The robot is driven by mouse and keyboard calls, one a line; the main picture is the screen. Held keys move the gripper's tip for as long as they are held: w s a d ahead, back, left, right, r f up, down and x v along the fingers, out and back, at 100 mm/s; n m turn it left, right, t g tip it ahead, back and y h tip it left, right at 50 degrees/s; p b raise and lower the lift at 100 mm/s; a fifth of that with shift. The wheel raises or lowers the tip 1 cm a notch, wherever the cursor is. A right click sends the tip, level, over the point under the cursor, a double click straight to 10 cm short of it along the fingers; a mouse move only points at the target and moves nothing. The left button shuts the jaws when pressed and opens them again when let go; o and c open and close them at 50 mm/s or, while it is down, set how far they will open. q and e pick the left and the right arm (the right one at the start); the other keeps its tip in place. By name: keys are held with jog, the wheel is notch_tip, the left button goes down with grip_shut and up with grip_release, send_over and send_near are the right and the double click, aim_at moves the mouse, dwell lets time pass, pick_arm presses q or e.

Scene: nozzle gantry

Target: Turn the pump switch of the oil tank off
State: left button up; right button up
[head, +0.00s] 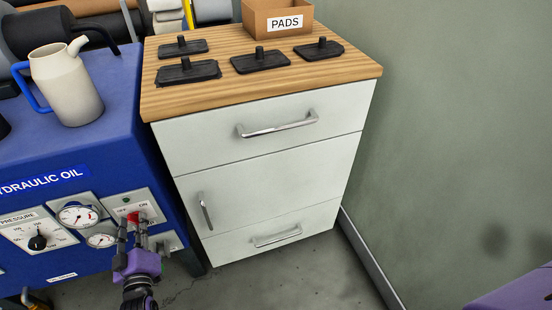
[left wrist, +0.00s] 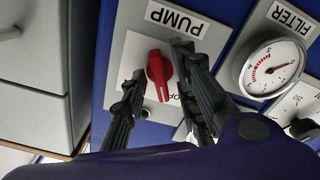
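The pump switch is a red knob (left wrist: 159,72) on a light plate (left wrist: 129,55) under an upside-down PUMP label in the left wrist view. In the head view the red switch (head: 133,218) is partly hidden on the front of the blue oil tank (head: 118,165). My left gripper (head: 133,222) is in front of it, fingers apart. In the left wrist view the open fingers (left wrist: 158,65) stand on either side of the knob; I cannot tell whether they touch it. The ON and OFF markings are partly covered.
Gauges (head: 77,215) and a pressure dial (head: 38,242) sit left of the switch. A white cabinet (head: 265,165) with handles stands close on the right. A cream oil can (head: 66,85) is on the tank. A purple part of mine shows at the lower right.

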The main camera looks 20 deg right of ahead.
jog(key=shift+w, duration=0.1)
pick_arm(q)
jog(key=s, duration=1.2)
jog(key=shift+a, duration=0.15)
pick_arm(e)
jog(key=shift+w+a+t, duration=0.25)
jog(key=shift+w+t, duration=0.05)
jog(key=shift+w, duration=0.85)
jog(key=shift+s, duration=0.3)
